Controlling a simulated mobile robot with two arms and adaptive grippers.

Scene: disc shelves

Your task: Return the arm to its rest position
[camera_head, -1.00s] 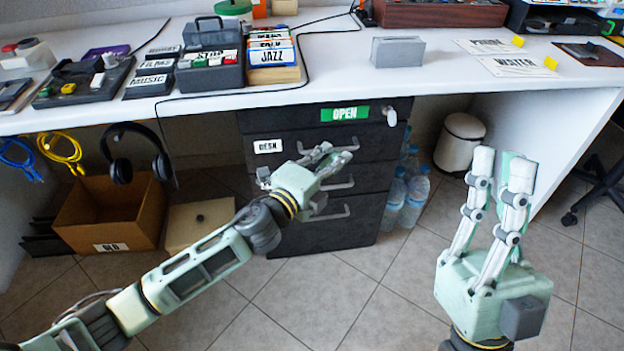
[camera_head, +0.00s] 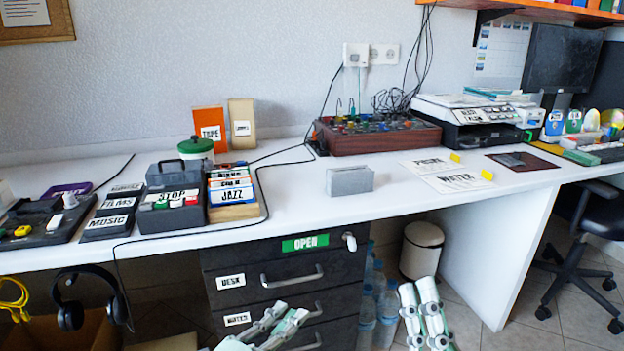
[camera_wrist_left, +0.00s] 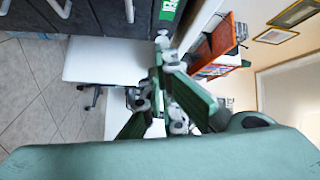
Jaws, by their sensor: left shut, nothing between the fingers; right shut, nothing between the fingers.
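My left gripper (camera_head: 284,318) is low in the head view, in front of the black drawer cabinet (camera_head: 345,285). It is shut and empty, and it also shows in the left wrist view (camera_wrist_left: 160,45). My right gripper (camera_head: 418,287) points upward at the bottom of the head view, right of the cabinet and in front of the floor bottles. It is shut and empty. Most of both arms is below the picture. The cabinet drawers appear closed. The top one has a green OPEN label (camera_head: 305,242).
The white desk (camera_head: 300,205) spans the view above both grippers. On it are a black STOP box (camera_head: 170,205), a JAZZ card stack (camera_head: 232,190), a grey block (camera_head: 349,180) and a wooden mixer box (camera_head: 375,138). A white bin (camera_head: 421,250) and bottles (camera_head: 388,305) stand below.

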